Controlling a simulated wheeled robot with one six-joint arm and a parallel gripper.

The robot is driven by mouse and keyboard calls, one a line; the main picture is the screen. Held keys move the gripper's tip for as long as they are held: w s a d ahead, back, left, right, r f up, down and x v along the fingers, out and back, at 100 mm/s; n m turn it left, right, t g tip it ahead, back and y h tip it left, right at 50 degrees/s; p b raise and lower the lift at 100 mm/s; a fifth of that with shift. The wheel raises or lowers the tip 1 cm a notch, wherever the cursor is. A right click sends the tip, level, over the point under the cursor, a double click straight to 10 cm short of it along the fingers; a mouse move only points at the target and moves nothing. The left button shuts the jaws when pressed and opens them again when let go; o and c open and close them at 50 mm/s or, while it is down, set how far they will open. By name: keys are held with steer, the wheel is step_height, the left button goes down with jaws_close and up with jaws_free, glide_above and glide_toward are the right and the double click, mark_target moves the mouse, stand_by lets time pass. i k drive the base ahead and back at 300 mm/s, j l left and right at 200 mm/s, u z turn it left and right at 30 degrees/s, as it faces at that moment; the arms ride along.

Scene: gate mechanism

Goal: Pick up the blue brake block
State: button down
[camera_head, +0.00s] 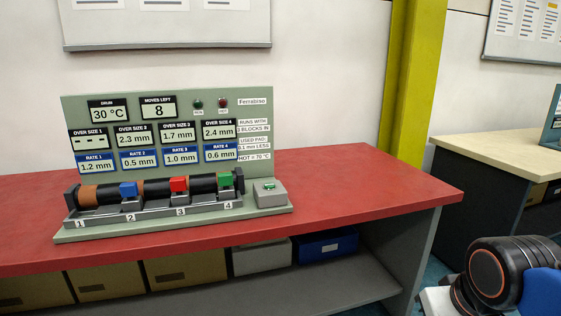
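The blue brake block (128,190) sits at the dark drum (152,188) on the grey-green machine, at the place labelled 2. A red block (179,185) sits at place 3 and a green block (226,180) at place 4. No block shows at place 1, where a brown section of the drum is bare. The panel (165,110) reads drum 30 °C, moves left 8. Over size 1 shows dashes; sizes 2, 3 and 4 read 2.3, 1.7 and 2.4 mm. My gripper is not in view; only part of my arm shows at the lower right.
The machine stands on a red-topped bench (350,190), with clear bench top to its right. A yellow post (408,80) and another bench (500,140) are at right.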

mark_target(131, 202)
steer(key=u, duration=1.3)
